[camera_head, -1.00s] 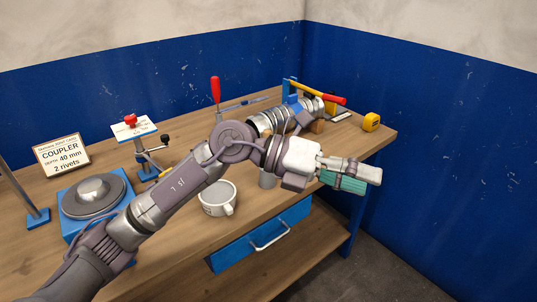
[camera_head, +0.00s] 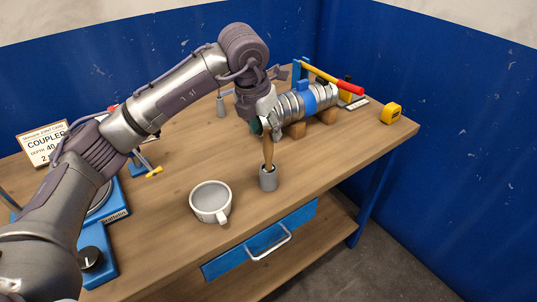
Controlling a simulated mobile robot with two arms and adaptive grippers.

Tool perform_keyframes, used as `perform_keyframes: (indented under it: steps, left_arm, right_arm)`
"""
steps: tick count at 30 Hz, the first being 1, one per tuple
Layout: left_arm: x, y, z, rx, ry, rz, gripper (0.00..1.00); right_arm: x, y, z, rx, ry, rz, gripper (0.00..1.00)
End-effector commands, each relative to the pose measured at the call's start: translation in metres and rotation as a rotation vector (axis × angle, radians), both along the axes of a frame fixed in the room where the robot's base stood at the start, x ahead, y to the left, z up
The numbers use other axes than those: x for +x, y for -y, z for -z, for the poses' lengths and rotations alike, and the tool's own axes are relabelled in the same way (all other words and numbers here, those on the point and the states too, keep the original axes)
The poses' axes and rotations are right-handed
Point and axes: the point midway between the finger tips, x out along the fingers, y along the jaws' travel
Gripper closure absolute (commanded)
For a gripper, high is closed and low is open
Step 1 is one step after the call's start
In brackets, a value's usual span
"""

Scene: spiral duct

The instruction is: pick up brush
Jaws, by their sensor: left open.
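A brush (camera_head: 268,152) with a wooden handle stands upright in a small grey cup (camera_head: 268,180) near the table's front edge. Its lower end is hidden inside the cup. My left gripper (camera_head: 264,126) points down at the top of the handle and is open. Its fingers overlap the handle's upper end in the picture, and I cannot tell whether they touch it. My right gripper is not in view.
A white mug (camera_head: 211,202) stands left of the cup. Behind are a spiral duct (camera_head: 303,102) on wooden blocks, a red-and-yellow tool (camera_head: 335,80) and a yellow tape measure (camera_head: 391,113). A sign (camera_head: 43,144) stands at left. The table (camera_head: 345,150) is clear at right.

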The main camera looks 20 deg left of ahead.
Motion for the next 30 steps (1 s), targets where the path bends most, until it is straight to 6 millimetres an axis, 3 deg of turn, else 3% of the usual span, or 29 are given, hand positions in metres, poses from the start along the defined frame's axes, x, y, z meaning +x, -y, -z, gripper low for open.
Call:
perform_keyframes:
  steps: [6, 9, 15, 23, 30]
  left_arm:
    - [0.004, 0.003, 0.014, -0.001, -0.003, 0.002, 0.47]
    - [0.007, 0.006, 0.028, -0.001, -0.006, 0.001, 0.47]
    - [0.015, 0.008, 0.053, 0.000, -0.001, 0.001, 0.47]
    - [0.016, 0.009, 0.057, -0.001, 0.001, 0.002, 0.47]
    - [0.016, 0.009, 0.057, -0.001, 0.001, 0.001, 0.86]
  right_arm:
    - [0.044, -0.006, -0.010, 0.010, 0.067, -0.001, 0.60]
    - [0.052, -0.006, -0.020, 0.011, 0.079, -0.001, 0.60]
    - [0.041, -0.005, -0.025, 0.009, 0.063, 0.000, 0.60]
    - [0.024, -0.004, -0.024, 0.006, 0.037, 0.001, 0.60]
    - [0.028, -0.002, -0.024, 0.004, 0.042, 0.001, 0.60]
